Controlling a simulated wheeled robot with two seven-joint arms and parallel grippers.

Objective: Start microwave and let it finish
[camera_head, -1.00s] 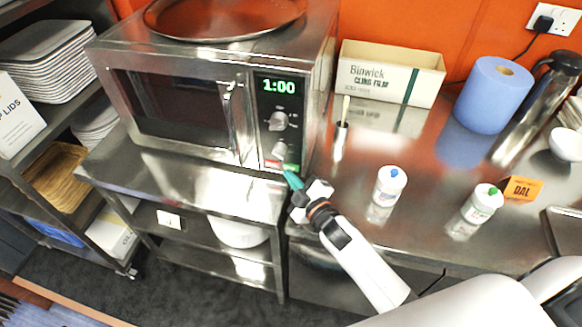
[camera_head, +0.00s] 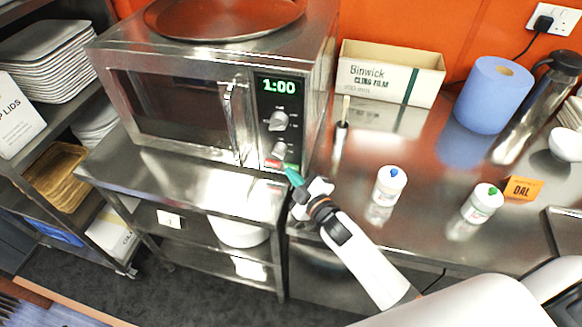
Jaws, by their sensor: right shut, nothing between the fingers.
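The steel microwave (camera_head: 190,62) stands on a steel shelf unit at the left, its door shut. Its display (camera_head: 279,87) reads 1:00 in green. Below it are two knobs, the upper one (camera_head: 278,121) and the lower one (camera_head: 279,150). A red button (camera_head: 273,163) and a green one beside it sit at the panel's bottom. My right gripper (camera_head: 291,174) is shut and empty, its teal fingertips close to the green button. I cannot tell whether they touch it. My left gripper is not in view.
A round metal tray (camera_head: 222,17) lies on the microwave. On the steel counter to the right are a cling film box (camera_head: 388,75), a blue paper roll (camera_head: 494,95), two white tubs (camera_head: 389,184), a flask (camera_head: 541,95) and an orange DAL card (camera_head: 522,189). Racks stand left.

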